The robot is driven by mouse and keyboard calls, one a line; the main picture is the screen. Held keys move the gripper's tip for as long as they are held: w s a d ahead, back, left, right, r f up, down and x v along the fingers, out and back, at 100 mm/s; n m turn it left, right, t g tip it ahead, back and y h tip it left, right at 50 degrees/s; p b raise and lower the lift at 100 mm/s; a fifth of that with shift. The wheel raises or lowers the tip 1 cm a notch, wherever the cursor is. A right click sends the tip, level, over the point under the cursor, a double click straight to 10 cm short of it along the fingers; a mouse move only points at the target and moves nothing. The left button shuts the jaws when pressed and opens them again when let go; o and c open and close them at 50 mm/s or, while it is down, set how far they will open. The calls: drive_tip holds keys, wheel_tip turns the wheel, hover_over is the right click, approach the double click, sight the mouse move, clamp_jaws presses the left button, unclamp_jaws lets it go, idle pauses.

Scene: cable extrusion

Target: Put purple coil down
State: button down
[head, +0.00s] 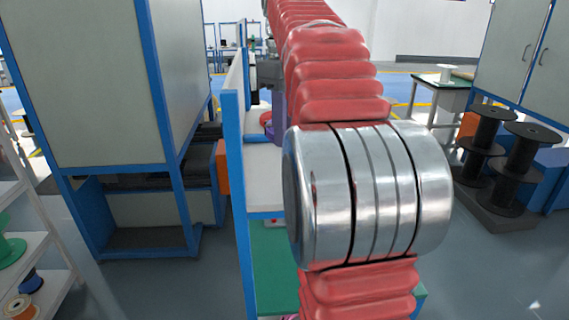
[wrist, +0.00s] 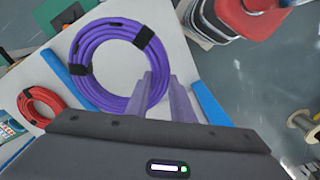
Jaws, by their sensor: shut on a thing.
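The purple coil (wrist: 112,30) is a ring of cable with black bands. In the wrist view it lies over the white tabletop (wrist: 182,72); I cannot tell whether it touches that top. My gripper (wrist: 160,77) is shut on the coil's near right side, its fingers overlapping the ring. In the head view, a purple patch (head: 278,118) shows just left of my arm, but most of the gripper and coil are hidden behind the arm.
A smaller red coil (wrist: 41,104) lies left of the purple one. Blue frame bars (wrist: 210,102) edge the table. A tall blue-framed cabinet (head: 85,80) stands left. Black spools (head: 490,145) stand right. A wooden spool (wrist: 302,124) is on the floor.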

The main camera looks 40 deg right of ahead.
drive_tip(key=shift+w+a, duration=0.15)
drive_tip(key=shift+w, duration=0.05)
drive_tip(key=shift+a+f, duration=0.1)
drive_tip(key=shift+f, duration=2.8)
drive_tip(key=shift+f, duration=2.05)
drive_tip(key=shift+f, duration=0.1)
drive_tip(key=c, duration=1.5)
unclamp_jaws()
drive_tip(key=shift+c, duration=0.2)
